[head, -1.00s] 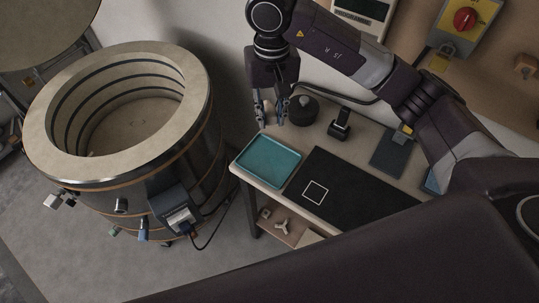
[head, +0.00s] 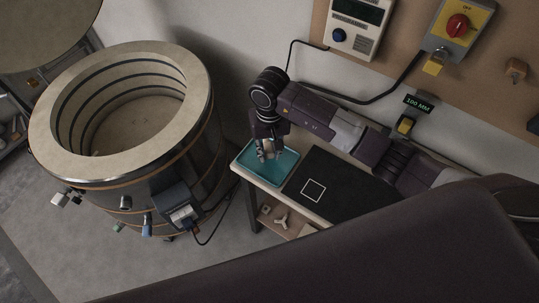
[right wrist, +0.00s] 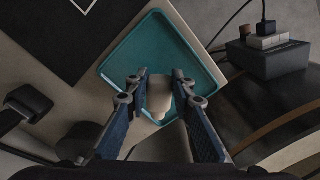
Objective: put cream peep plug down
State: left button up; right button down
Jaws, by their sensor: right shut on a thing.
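The cream peep plug (right wrist: 159,92) is between the fingertips of my right gripper (right wrist: 158,91) in the right wrist view. The plug is small and pale, with a narrower end toward the camera. In the head view my right gripper (head: 268,153) points down over the teal tray (head: 286,166), at the left end of the bench. The tray also shows behind the plug in the right wrist view (right wrist: 178,52). I cannot tell whether the plug touches the tray floor. My left gripper is not in view.
A black mat (head: 340,190) with a white square outline lies right of the tray. The large round open kiln (head: 190,125) stands left of the bench. A lower shelf (head: 294,230) holds small parts.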

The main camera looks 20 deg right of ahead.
aim_at(269, 154)
notch_tip(269, 154, down, 3)
jog(key=shift+r, duration=0.1)
jog(key=shift+f, duration=0.2)
jog(key=c, duration=1.7)
grip_release()
jog(key=shift+o, duration=0.2)
jog(key=shift+r, duration=0.15)
